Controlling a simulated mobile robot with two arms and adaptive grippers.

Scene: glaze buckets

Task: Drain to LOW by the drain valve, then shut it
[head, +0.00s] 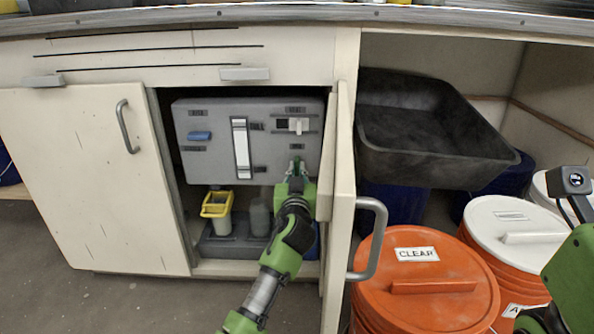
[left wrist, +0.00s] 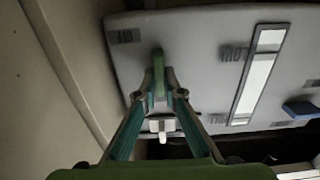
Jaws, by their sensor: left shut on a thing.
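The grey tank (head: 190,165) sits inside the open cabinet, with a white sight gauge (head: 241,148) on its front. The gauge also shows in the left wrist view (left wrist: 246,90); I cannot tell its level for sure. A small label beside it there seems to read LOW (left wrist: 234,54). My left gripper (head: 297,172) is at the tank's lower right, shut on the green drain valve handle (left wrist: 158,72). A white fitting (left wrist: 162,126) shows below the handle, between the fingers. My right arm shows at the right edge, its fingers out of view.
A yellow container (head: 217,210) and a grey bottle (head: 260,217) stand below the tank. A blue handle (head: 199,136) and a white switch (head: 299,125) are on its front. The open cabinet door (head: 339,220) stands close right of my left arm. Orange buckets (head: 425,285) fill the lower right.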

